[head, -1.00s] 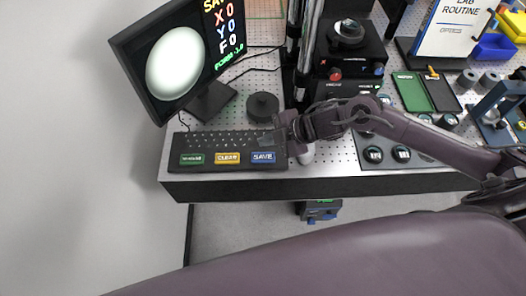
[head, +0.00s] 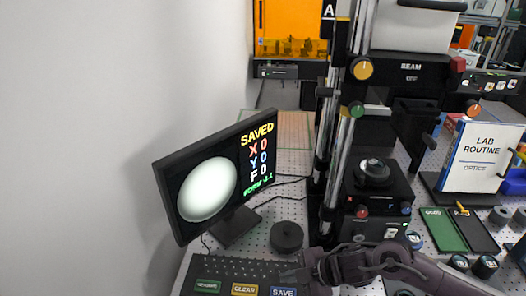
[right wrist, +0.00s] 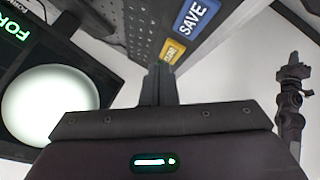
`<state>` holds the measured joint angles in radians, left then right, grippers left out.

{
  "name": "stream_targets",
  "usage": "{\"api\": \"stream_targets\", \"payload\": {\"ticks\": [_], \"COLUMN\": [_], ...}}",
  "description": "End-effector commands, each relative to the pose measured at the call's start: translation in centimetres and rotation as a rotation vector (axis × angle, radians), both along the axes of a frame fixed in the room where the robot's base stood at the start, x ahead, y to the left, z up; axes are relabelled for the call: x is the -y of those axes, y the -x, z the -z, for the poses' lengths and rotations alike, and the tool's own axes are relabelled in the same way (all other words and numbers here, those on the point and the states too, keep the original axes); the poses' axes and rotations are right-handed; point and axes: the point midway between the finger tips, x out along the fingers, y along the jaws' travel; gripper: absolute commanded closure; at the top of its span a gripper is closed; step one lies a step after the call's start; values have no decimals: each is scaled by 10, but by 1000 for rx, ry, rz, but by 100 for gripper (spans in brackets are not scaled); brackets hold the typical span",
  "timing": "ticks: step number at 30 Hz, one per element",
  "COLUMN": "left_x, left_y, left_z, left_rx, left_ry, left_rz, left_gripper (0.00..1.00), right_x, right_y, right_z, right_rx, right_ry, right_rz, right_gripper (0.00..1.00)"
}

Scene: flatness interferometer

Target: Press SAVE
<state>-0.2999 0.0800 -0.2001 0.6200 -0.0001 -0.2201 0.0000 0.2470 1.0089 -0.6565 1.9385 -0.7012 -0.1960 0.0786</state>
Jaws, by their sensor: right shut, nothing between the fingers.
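The blue SAVE key (head: 283,292) is at the right end of the keyboard's front row, cut by the bottom edge of the head view. It also shows in the right wrist view (right wrist: 193,17). My right gripper (head: 288,275) is shut and empty, just behind the SAVE key at the keyboard's right end. In the right wrist view its closed fingers (right wrist: 159,84) appear below the keys, nearest the yellow CLEAR key (right wrist: 172,50). I cannot tell whether they touch anything. The monitor (head: 213,185) reads SAVED, with X, Y and F at 0. My left gripper is not in view.
The yellow CLEAR key (head: 244,290) and a green key (head: 207,286) sit left of SAVE. A dark round knob (head: 286,237) stands behind the keyboard. The interferometer column (head: 335,140) rises close to the right. A LAB ROUTINE sign (head: 480,157) stands farther right.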

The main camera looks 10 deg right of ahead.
Motion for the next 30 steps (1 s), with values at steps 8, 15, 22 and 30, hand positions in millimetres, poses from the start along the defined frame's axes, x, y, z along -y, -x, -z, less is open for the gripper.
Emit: {"api": "stream_targets", "payload": {"ticks": [8, 15, 22, 30], "left_x": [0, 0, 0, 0], "left_y": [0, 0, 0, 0], "left_z": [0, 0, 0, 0], "left_rx": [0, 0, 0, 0], "left_ry": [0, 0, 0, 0], "left_rz": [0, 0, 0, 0], "left_gripper": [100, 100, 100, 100], "right_x": [0, 0, -3, -63], "right_y": [0, 0, 0, 3], "right_z": [0, 0, 0, -27], "right_rx": [0, 0, 1, 45], "right_ry": [0, 0, -3, -106], "right_rz": [0, 0, 4, 298], "right_gripper": [100, 100, 100, 100]}}
